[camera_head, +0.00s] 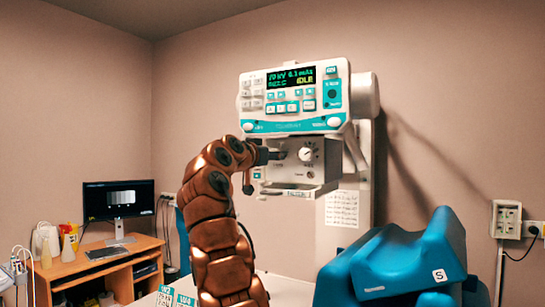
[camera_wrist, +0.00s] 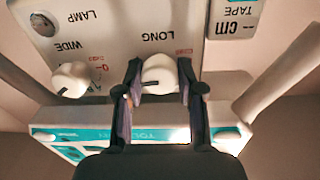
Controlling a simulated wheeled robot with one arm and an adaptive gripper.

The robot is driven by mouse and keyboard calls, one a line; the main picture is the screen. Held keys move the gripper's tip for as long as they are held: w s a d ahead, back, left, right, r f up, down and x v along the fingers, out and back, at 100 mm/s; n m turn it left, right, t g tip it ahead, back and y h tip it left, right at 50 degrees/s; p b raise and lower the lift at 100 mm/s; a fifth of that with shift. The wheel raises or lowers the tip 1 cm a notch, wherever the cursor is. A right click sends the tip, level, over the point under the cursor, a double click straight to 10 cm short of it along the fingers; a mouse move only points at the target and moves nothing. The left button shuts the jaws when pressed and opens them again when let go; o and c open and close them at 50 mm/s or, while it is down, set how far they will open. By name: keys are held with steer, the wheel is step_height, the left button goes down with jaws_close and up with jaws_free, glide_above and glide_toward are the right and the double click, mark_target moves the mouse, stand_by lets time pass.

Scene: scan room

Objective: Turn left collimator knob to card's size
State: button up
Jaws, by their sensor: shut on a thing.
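The collimator (camera_head: 290,174) is the pale box under the white-and-teal X-ray console. In the wrist view its front panel (camera_wrist: 118,50) appears upside down. My gripper (camera_wrist: 160,78) has one dark finger on each side of the white knob marked LONG (camera_wrist: 159,72) and is shut on it. In the head view my gripper (camera_head: 277,155) reaches the collimator's left side and hides this left knob. The other white knob (camera_head: 306,154), marked WIDE in the wrist view (camera_wrist: 71,80), is free. Teal-and-white cards (camera_head: 185,299) lie at the bottom edge; their print is too small to read.
The console (camera_head: 292,98) with a lit display hangs above the collimator. A blue padded support (camera_head: 395,262) stands at the lower right. A desk (camera_head: 95,265) with a monitor (camera_head: 118,199) is at the left. A written sheet (camera_head: 342,209) is on the column.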

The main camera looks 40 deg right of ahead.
steer(key=shift+n, duration=1.5)
steer(key=o, duration=1.1)
steer(key=shift+o, duration=0.2)
steer(key=v, duration=1.2)
steer(key=shift+s+f, duration=0.1)
steer(key=shift+f, duration=0.1)
